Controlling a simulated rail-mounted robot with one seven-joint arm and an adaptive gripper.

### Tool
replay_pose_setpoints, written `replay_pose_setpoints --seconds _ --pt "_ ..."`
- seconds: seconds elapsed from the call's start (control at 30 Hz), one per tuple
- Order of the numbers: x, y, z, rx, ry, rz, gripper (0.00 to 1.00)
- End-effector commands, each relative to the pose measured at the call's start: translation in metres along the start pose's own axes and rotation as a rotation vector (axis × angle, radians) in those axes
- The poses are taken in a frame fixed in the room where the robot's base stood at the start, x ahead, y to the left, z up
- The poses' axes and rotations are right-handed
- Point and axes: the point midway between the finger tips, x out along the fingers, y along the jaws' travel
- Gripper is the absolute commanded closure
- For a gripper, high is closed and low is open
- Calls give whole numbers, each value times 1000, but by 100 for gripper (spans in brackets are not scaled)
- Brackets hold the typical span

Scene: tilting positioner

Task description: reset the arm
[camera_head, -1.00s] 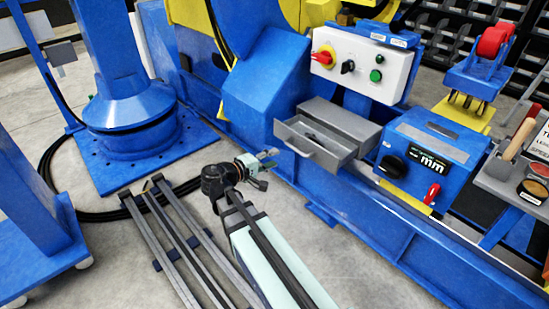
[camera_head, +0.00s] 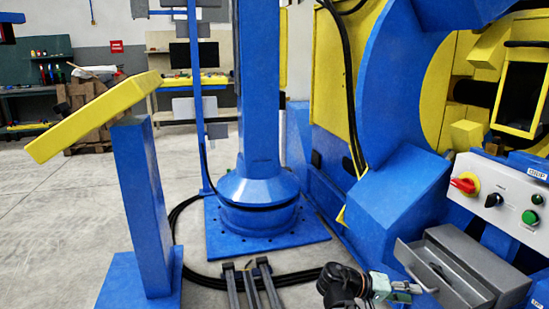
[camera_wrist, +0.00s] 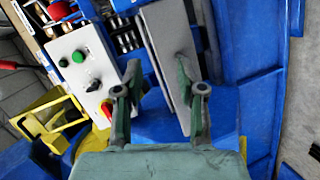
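My gripper (camera_head: 408,290) is at the bottom right of the head view, low in front of the open grey drawer (camera_head: 428,268). Its fingers stand apart in the wrist view (camera_wrist: 158,78), with nothing held between them. Beyond them in the wrist view are grey box surfaces and the white control panel (camera_wrist: 85,62). In the head view the fingertips appear very near the drawer's handle; I cannot tell whether they touch it. Most of my arm is out of the head frame.
The control panel (camera_head: 500,203), with red-yellow knob and green buttons, stands above the drawer. The blue-yellow positioner (camera_head: 400,130) fills the right. A blue column (camera_head: 259,90) and a blue stand with yellow top (camera_head: 140,190) are left. Open floor (camera_head: 60,200) lies further left.

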Motion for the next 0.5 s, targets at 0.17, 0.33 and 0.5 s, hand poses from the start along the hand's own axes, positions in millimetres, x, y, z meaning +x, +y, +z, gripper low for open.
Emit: replay_pose_setpoints --seconds 0.17,0.33,0.5 --pt "10 29 19 96 -79 -2 61" --pt "17 53 35 176 -148 -4 61" --pt "25 77 51 253 -209 -3 61"
